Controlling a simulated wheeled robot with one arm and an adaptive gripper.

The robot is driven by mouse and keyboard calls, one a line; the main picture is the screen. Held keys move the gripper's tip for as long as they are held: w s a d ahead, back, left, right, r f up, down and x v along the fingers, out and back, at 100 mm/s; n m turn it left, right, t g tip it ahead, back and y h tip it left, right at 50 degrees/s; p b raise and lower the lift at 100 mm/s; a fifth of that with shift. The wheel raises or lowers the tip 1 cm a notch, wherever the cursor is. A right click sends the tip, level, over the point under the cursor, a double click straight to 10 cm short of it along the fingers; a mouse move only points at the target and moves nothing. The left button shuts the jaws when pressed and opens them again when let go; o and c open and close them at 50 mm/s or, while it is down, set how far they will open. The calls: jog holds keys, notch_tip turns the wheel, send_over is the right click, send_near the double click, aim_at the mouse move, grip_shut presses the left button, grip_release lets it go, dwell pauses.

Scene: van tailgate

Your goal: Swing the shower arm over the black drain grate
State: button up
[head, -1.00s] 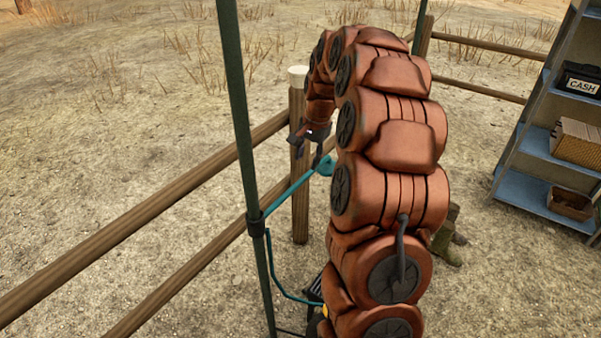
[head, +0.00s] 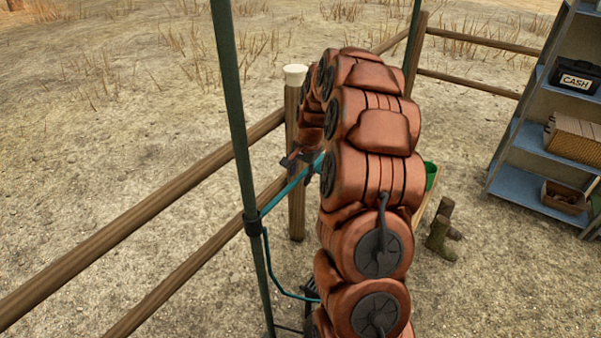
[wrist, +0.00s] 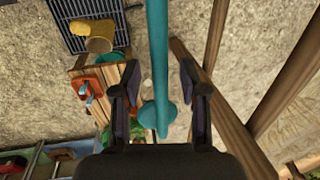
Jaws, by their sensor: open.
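The teal shower arm (head: 284,192) reaches from a collar on a dark green pole toward the wooden fence. In the wrist view the shower arm (wrist: 157,45) runs lengthwise between the fingers of my gripper (wrist: 158,85), ending in a round teal head (wrist: 158,115). My gripper is open, with a gap on both sides of the arm. In the head view my gripper (head: 292,161) is at the arm's outer part; my arm hides the shower head. The black drain grate (wrist: 62,12) is at the wrist view's upper left, away from the shower arm.
A yellow item (wrist: 92,28) and a tan cup-like item (wrist: 99,45) appear over the grate. A wooden bench (wrist: 112,77) carries an orange item. Fence rails (head: 150,228), a post (head: 296,200) and the green pole (head: 233,110) stand nearby. A blue shelf (head: 530,145) is at right.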

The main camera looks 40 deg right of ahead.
grip_shut()
dwell(0.6)
